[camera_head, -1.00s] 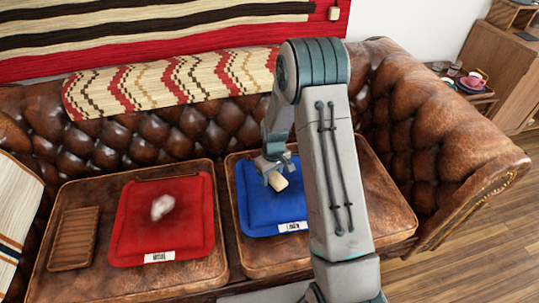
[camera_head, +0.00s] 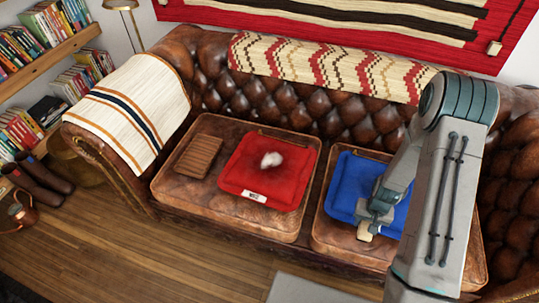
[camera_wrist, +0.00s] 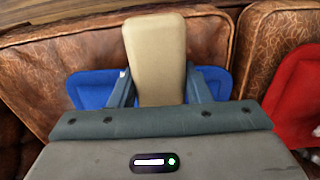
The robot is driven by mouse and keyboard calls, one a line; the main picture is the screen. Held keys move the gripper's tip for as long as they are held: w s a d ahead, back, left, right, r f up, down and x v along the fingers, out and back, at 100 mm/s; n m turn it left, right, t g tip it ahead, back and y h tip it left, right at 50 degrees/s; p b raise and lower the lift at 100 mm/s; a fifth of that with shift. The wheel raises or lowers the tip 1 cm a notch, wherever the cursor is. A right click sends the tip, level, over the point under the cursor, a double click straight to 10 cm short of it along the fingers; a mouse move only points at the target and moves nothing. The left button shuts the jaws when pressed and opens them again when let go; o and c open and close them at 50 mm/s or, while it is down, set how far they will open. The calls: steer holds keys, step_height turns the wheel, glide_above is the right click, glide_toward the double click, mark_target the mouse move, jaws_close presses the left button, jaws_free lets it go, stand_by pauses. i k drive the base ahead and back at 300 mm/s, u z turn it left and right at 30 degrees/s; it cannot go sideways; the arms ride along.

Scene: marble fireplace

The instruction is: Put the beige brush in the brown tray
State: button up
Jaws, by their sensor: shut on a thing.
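My gripper (camera_head: 372,217) is shut on the beige brush (camera_head: 365,232), over the front edge of the blue cushion (camera_head: 345,184). In the wrist view the beige brush (camera_wrist: 155,55) shows as a beige block between my two fingers (camera_wrist: 158,88). The brown tray (camera_head: 199,156) is a ribbed, rectangular brown piece lying on the left sofa seat, left of the red cushion. My gripper is well to the right of it, apart from it.
A red cushion (camera_head: 265,182) with a white fluffy thing (camera_head: 271,159) on it lies between the tray and my gripper. The left armrest has a striped cloth (camera_head: 135,105). A bookshelf (camera_head: 62,70) stands at far left. Wooden floor (camera_head: 180,260) is clear in front.

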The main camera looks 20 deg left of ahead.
mark_target(197, 161)
steer(key=k, duration=0.15)
steer(key=z, duration=2.55)
steer(key=k, duration=2.5)
steer(key=u, duration=2.65)
steer(key=i, duration=1)
steer(key=z, duration=0.05)
